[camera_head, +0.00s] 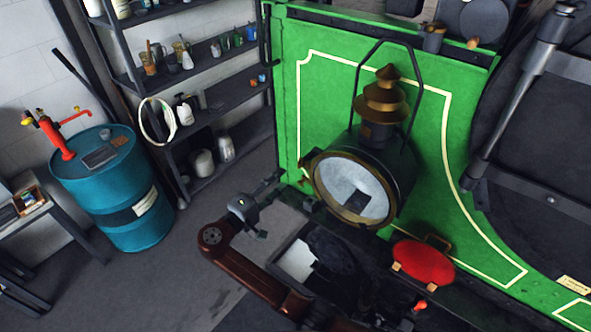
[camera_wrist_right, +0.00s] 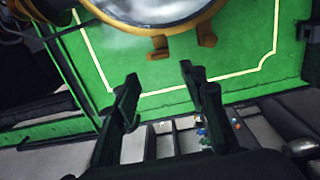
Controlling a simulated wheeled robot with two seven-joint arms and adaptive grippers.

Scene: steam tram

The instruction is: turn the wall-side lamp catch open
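The lamp (camera_head: 353,187) has a round glass front in a brass rim, and is mounted on the green tram panel. At the rim's left, wall side, small brass pieces (camera_head: 304,182) stick out. In the right wrist view two brass tabs (camera_wrist_right: 158,47) show under the lamp rim (camera_wrist_right: 185,22); I cannot tell which is the catch. The catch's exact setting is unclear. My right gripper (camera_head: 272,205) is left of and below the lamp. In the wrist view its fingers (camera_wrist_right: 160,80) are apart, with nothing between them, short of the tabs. My left gripper is not in view.
A red round object (camera_head: 422,262) sits below right of the lamp. A dark bar cage (camera_head: 362,68) rises around the brass chimney (camera_head: 385,98). Shelves (camera_head: 205,120) and a blue drum (camera_head: 118,190) stand left. Open floor (camera_head: 150,285) lies in front of the drum.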

